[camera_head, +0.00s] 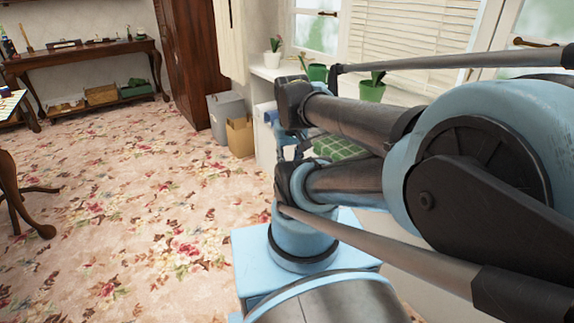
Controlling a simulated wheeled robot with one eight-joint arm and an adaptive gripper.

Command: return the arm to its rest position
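My arm (360,118) fills the right side of the head view, with light blue joints and grey links. It is folded close over my blue base (262,262). Small blue and dark parts (290,140) show at the folded arm's left end, in front of the windowsill side. I cannot make out fingertips there, so whether my gripper is open or shut does not show. No held object is visible.
A grey bin (227,117) and a cardboard box (241,137) stand by the white sill unit (265,150). A wooden side table (85,58) stands at the back left. The flowered carpet (130,210) is open at left and centre.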

